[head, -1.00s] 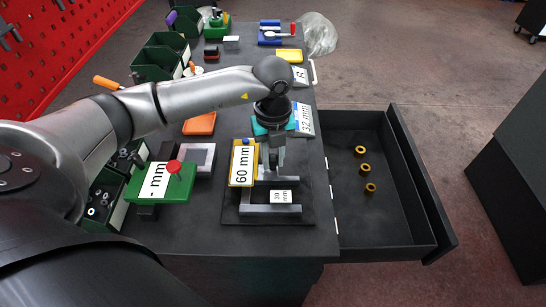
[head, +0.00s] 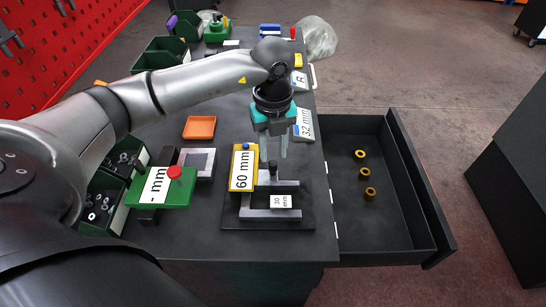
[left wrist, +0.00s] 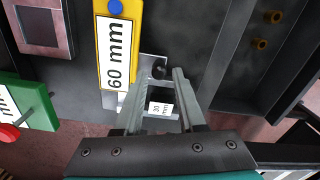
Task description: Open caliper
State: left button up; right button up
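The caliper (head: 272,213) lies on a dark plate near the table's front edge, with grey jaws set apart, a "30 mm" label (head: 281,201) between them and a dark knob (head: 273,167) at its far side. A yellow "60 mm" plate (head: 243,168) stands at its left. My left gripper (head: 275,153) hangs above the knob, fingers apart and empty. In the left wrist view, the knob (left wrist: 159,72) shows beyond and between the open fingertips (left wrist: 157,84), not touched by them. My right gripper is not in view.
A green plate with a red knob (head: 166,188) stands left of the caliper. An open drawer (head: 385,215) holding several brass rings (head: 364,169) is on the right. An orange tray (head: 199,127), a grey square block (head: 198,163) and green bins (head: 103,201) lie farther left.

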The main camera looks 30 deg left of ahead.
aim_at(273, 160)
pick_arm(q)
notch_tip(273, 160, up, 11)
jog(key=shift+p, duration=0.45)
dwell(0.3)
